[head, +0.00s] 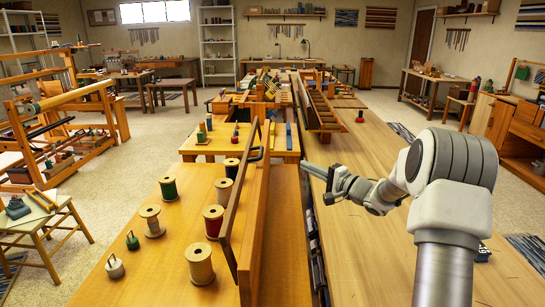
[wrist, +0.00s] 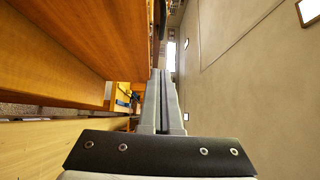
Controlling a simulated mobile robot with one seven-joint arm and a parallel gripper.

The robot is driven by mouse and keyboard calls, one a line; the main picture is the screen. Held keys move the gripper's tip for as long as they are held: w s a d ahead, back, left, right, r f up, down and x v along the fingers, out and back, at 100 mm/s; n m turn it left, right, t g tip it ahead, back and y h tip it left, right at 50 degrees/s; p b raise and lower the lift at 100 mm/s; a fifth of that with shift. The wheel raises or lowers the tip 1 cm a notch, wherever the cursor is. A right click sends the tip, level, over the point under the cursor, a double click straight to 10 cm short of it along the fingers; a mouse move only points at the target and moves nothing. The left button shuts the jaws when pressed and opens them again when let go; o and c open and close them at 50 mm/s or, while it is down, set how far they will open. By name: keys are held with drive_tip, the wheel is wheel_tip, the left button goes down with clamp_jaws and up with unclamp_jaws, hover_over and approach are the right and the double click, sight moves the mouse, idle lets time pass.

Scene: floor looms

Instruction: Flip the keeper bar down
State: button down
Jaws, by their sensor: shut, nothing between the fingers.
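The keeper bar (head: 244,207) looks to be the long wooden board standing raised and tilted along the right part of the near spool table.
Several thread spools (head: 199,260) and small weights (head: 115,266) stand on the spool table (head: 150,285) left of the bar. A long bench top (head: 375,255) lies under my arm. A wooden rack (head: 322,112) stands beyond.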

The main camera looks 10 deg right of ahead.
drive_tip(key=shift+w, duration=0.1)
drive_tip(key=s+a+b+x, duration=0.1)
drive_tip(key=a+b+x, duration=0.1)
drive_tip(key=x, duration=1)
drive_tip(key=shift+a, duration=0.4)
